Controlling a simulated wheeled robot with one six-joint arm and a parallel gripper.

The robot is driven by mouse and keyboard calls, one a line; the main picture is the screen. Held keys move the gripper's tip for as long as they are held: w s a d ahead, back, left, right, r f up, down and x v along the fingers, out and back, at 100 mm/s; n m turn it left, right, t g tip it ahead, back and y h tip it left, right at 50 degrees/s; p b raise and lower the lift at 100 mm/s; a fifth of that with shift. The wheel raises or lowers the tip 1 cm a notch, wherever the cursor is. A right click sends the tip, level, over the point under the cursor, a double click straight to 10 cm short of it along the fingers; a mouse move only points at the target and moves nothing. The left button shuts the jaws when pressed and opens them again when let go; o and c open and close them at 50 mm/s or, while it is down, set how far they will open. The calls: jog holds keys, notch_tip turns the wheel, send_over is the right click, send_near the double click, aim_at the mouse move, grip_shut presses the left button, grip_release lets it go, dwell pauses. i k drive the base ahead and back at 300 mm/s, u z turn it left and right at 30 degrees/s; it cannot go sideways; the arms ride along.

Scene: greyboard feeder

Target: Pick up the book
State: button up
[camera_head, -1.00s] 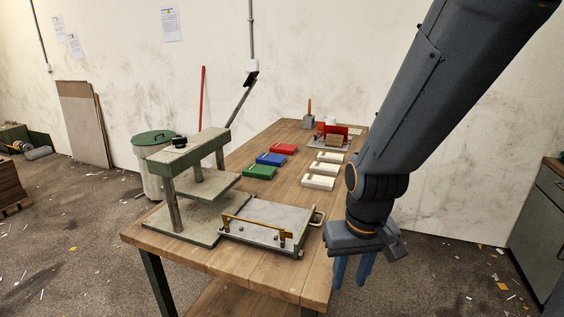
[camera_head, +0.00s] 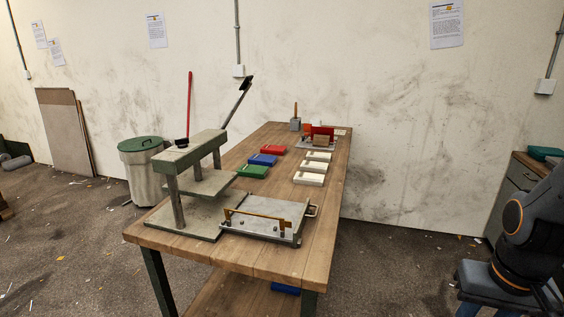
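A red book-like block (camera_head: 273,149), a blue one (camera_head: 262,160) and a green one (camera_head: 252,171) lie flat in a staggered row on the wooden table. White blocks (camera_head: 313,168) lie in a row to their right. I cannot tell which of these is the book.
A grey-green press (camera_head: 190,165) and a metal plate with a yellow bar (camera_head: 268,219) fill the table's (camera_head: 262,262) near end. Small red equipment (camera_head: 322,134) stands at the far end. A blue object (camera_head: 286,288) shows below the tabletop. A cabinet (camera_head: 515,187) stands at right.

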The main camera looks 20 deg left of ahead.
aim_at(256, 160)
jog(key=z, duration=0.15)
jog(key=i, duration=1.4)
jog(key=u, duration=0.3)
jog(key=i, duration=1.75)
jog(key=u, duration=1.1)
jog(key=i, duration=0.6)
jog(key=u, duration=0.15)
